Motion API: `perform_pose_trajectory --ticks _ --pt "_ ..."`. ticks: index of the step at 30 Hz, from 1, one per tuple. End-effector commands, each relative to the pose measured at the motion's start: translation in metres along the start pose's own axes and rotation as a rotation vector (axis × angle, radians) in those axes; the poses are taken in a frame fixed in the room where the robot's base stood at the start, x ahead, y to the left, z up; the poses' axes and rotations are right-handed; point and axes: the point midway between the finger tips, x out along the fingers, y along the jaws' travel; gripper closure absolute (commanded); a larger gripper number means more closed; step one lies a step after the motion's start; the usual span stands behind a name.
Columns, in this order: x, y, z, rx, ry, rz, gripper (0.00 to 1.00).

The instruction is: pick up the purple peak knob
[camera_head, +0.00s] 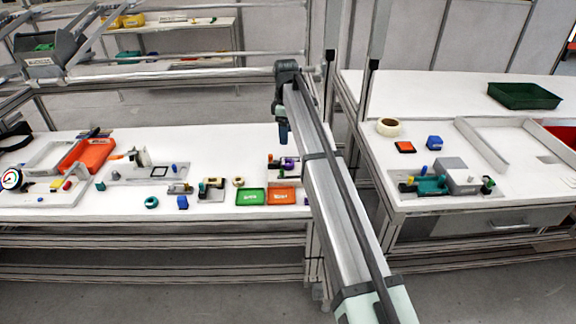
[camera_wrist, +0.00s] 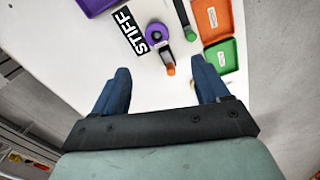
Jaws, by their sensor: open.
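A round purple piece with a paler centre, which looks like the peak knob (camera_wrist: 156,32), lies beyond my fingertips in the wrist view, beside a black-and-white "STIFF" label (camera_wrist: 130,31). In the head view a small purple spot (camera_head: 288,163) shows just left of my arm, partly hidden. My gripper (camera_wrist: 160,76) has its two blue fingers wide apart with nothing between them. In the head view my gripper (camera_head: 283,133) points down above the white table, near the purple spot.
An orange-tipped piece (camera_wrist: 170,69) and a green-tipped piece (camera_wrist: 188,34) are close to the knob. A green tray (camera_head: 250,197) and an orange tray (camera_head: 283,197) lie at the table's front edge. A purple tray edge (camera_wrist: 95,5) shows at the wrist view's top left.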

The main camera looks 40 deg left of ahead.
Motion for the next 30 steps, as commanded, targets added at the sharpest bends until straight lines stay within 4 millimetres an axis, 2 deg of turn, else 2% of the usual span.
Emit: perform_pose_trajectory --ticks 12,20,30 --pt "0.066 0.0 0.001 0.002 0.001 -0.001 0.25" --pt "0.079 0.001 0.0 0.002 0.001 0.0 0.25" --pt "0.12 0.004 -0.001 0.003 0.002 0.0 0.25"
